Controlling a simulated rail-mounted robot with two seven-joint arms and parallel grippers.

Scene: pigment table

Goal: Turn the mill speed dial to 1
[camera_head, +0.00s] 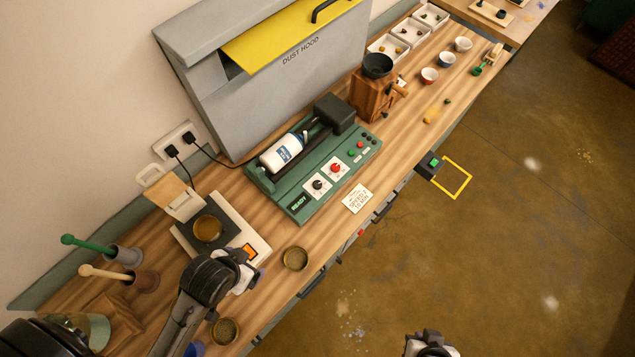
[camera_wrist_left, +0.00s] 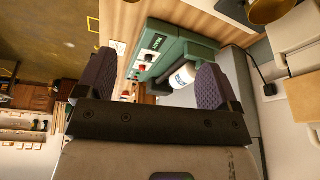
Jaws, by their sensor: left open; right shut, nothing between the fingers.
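The green mill (camera_head: 313,178) stands on the bench with a white bottle-like jar (camera_head: 282,152) lying in it; it also shows in the left wrist view (camera_wrist_left: 165,45). Its front panel has a black knob (camera_head: 318,184) and a red knob (camera_head: 336,168) on white plates, and a small display reading READY (camera_head: 299,204). The dial settings are too small to read. My left gripper (camera_wrist_left: 155,85) is open and empty, apart from the mill, which shows beyond its fingers; in the head view it is over the bench left of the mill. My right gripper (camera_head: 430,346) is shut and empty, at the bottom edge.
A written card (camera_head: 357,199) lies before the mill. A scale (camera_head: 240,232) with a brass dish stands left of it, near a loose dish (camera_head: 295,258). A wooden grinder (camera_head: 372,98) stands to the right. The dust hood (camera_head: 290,75) is behind.

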